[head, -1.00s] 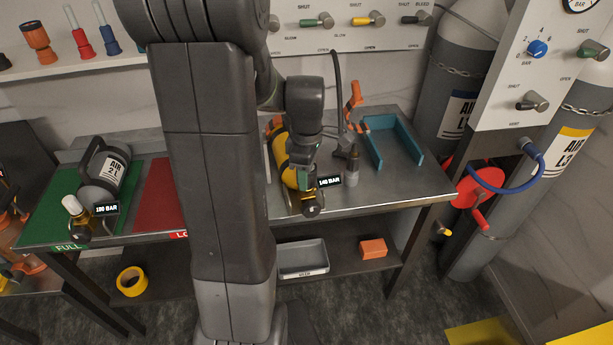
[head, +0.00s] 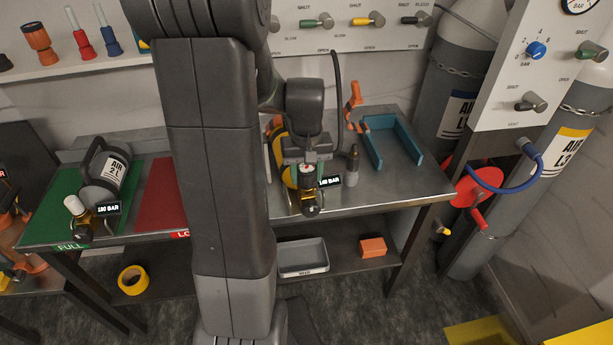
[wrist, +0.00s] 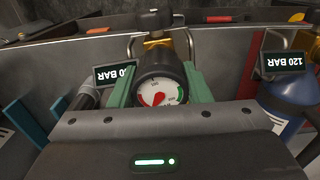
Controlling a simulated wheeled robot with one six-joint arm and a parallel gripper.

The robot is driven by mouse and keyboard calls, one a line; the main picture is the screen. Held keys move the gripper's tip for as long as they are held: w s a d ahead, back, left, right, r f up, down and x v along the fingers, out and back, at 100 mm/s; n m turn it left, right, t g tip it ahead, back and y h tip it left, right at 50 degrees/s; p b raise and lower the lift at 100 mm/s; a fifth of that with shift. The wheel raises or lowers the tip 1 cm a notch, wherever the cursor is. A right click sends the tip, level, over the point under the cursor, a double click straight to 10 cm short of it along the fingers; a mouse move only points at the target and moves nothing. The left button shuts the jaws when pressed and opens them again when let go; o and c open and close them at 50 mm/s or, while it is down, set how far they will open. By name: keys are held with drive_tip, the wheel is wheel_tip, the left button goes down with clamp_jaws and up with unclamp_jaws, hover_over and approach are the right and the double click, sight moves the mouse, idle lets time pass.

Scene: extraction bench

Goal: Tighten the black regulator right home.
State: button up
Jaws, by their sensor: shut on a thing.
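The black regulator (wrist: 158,68) has a round white dial with a red needle and sits against a brass valve (wrist: 158,48) in the wrist view. The green fingers of my gripper (wrist: 160,82) stand on both sides of the regulator and are shut on it. In the head view, my gripper (head: 306,158) is over the neck end of a yellow cylinder (head: 282,150) lying on the bench. The regulator's dial (head: 306,169) shows small between the fingers. I cannot see the thread or whether a gap is left at the valve.
A grey bottle-shaped piece (head: 352,166) stands close to the right of the gripper, with a teal cradle (head: 416,140) beyond it. A blue cylinder (wrist: 287,103) lies at the right in the wrist view. A grey cylinder (head: 106,180) lies on the green mat (head: 52,208).

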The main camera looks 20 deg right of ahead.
drive_tip(key=m, duration=1)
drive_tip(key=shift+m, duration=0.4)
drive_tip(key=o, duration=1.1)
